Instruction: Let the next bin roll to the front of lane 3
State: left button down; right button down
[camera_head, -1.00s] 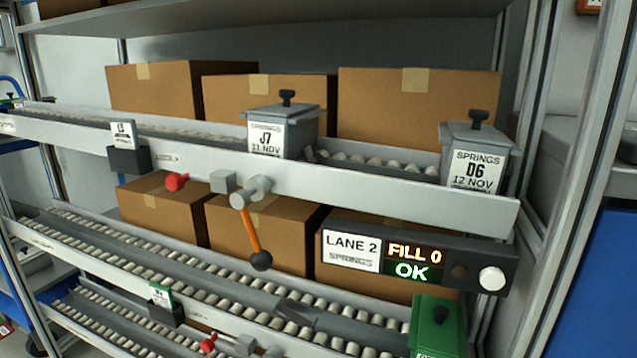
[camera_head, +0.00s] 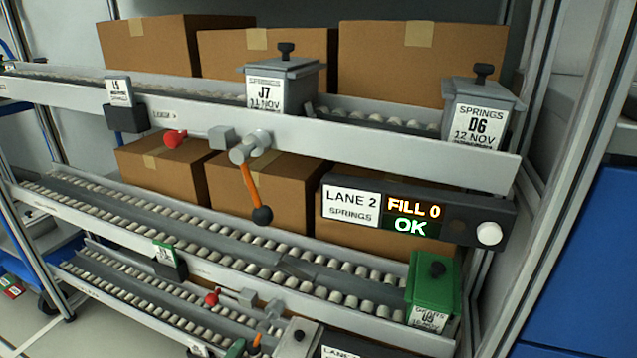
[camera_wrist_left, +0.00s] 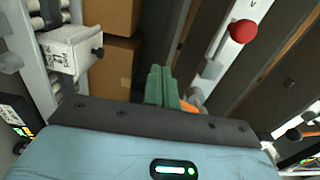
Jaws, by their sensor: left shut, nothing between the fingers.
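Below the lane 2 rail, a lower roller lane (camera_head: 190,225) has a green lidded bin (camera_head: 434,290) at its right, front end. Under its rail are a red knob (camera_head: 212,298), a grey hub and an orange lever (camera_head: 257,340), partly cut off by the bottom edge. In the left wrist view my left gripper (camera_wrist_left: 160,72) has its green fingers together and empty, beside an orange lever part (camera_wrist_left: 188,105); I cannot tell whether they touch. My right gripper is in neither view.
Lane 2 holds grey bins J7 (camera_head: 282,85) and D6 (camera_head: 482,110); its display (camera_head: 417,215) reads FILL 0, OK. Its own lever (camera_head: 255,190) hangs below. Cardboard boxes (camera_head: 265,195) stand behind. A grey lidded bin (camera_head: 297,340) shows at the bottom.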

pick_arm(q)
jog(key=shift+s+d, duration=0.25)
jog(key=shift+d, duration=0.45)
jog(key=shift+s+d, duration=0.25)
jog(key=shift+d, duration=0.45)
jog(key=d+p+v, duration=0.1)
jog(key=v, duration=0.7)
jog(key=shift+s+p, duration=0.2)
jog(key=shift+p, duration=0.1)
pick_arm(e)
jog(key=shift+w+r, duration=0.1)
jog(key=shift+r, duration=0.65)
pick_arm(q)
jog(key=shift+r, duration=0.2)
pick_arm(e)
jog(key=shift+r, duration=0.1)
